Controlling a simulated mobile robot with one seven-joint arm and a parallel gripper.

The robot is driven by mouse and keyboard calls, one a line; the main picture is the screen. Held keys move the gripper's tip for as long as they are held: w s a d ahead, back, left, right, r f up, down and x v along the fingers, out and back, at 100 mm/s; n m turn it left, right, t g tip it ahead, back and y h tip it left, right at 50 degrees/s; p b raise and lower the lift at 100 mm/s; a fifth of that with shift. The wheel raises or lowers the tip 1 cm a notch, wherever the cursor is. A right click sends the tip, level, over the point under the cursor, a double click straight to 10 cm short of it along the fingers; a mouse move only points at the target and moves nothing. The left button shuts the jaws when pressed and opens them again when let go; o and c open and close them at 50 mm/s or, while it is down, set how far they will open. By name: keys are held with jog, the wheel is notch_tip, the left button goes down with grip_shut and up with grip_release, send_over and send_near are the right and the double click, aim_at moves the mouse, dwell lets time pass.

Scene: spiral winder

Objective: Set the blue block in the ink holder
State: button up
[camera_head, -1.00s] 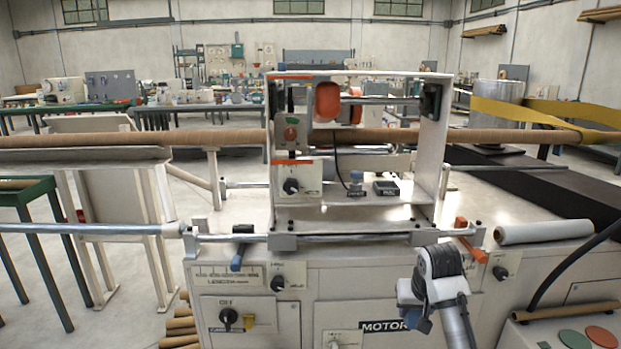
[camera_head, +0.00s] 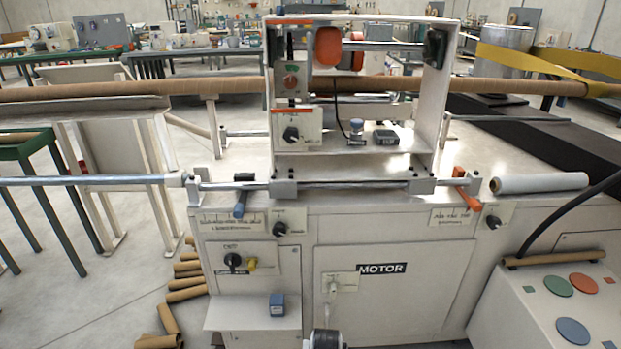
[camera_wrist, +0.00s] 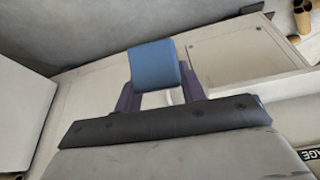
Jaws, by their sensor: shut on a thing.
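In the wrist view a blue block (camera_wrist: 153,64) sits between the purple fingers of my gripper (camera_wrist: 160,98), which is shut on it. The fingertips are partly hidden behind it. In the head view a small blue block (camera_head: 277,304) shows at the low white shelf on the machine's left front; I cannot tell whether it is the same one. My arm's end shows only in part at the bottom edge of that view. No ink holder is clearly marked; a small bottle-like item (camera_head: 357,129) stands inside the white frame, and I cannot tell whether it belongs to one.
The low shelf (camera_head: 226,317) juts from the machine front, left of the MOTOR panel (camera_head: 400,305). Cardboard tubes (camera_head: 186,288) lie on the floor to its left. A button console (camera_head: 530,300) stands at the right. A black box (camera_head: 386,138) sits inside the white frame.

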jog(key=s+a+f, duration=0.3)
jog(key=s+a, duration=0.1)
jog(key=shift+n, duration=0.3)
jog(key=shift+w+d+f, duration=0.1)
jog(key=shift+d, duration=0.2)
dwell(1.7)
